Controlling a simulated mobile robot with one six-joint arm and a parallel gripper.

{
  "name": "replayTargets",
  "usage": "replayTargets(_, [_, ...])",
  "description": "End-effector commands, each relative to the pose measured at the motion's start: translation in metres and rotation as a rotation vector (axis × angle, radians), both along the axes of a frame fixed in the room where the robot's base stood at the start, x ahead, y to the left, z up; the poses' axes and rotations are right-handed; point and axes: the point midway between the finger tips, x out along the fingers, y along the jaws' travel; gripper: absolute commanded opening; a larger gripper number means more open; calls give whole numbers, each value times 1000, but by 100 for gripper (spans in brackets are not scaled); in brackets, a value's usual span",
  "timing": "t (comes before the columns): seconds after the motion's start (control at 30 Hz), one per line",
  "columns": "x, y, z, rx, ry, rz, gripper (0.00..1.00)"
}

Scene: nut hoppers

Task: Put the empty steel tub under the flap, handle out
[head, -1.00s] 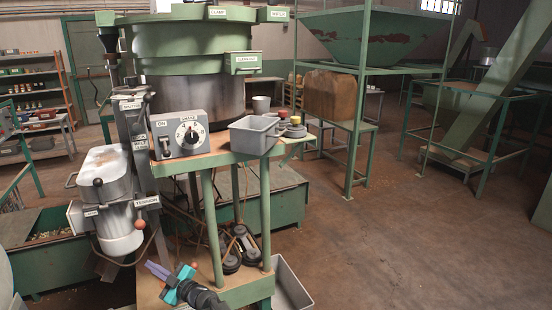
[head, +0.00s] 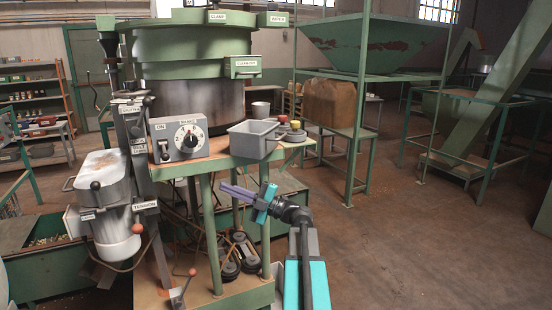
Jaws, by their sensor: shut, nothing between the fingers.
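A grey open-topped tub (head: 254,140) sits at the right end of the green machine table, below and to the right of the flap marked CLEAN-OUT (head: 243,67). I see nothing in the part of its inside that shows. The flap is on the side of the green-banded steel drum.
A control box with a dial (head: 179,137) stands on the table left of the tub. Small pots with red and yellow tops (head: 296,127) stand right of it. A motor with a TENSION lever (head: 113,205) is at left. Open floor (head: 420,245) lies to the right.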

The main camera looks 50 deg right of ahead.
Motion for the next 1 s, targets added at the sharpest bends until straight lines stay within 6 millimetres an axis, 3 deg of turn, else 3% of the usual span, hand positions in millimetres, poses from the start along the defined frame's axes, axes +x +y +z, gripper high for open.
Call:
replayTargets(0.1, [-33,-26,23,-83,-4,-4,0])
replayTargets(0.3, [-90,-57,55,-216,18,-2,0])
replayTargets(0.7, [-204,-110,102,-400,95,-76,0])
replayTargets(0.83, [-225,-121,110,-418,101,-111,0])
replayTargets(1.0, [-235,-127,115,-426,104,-130,0])
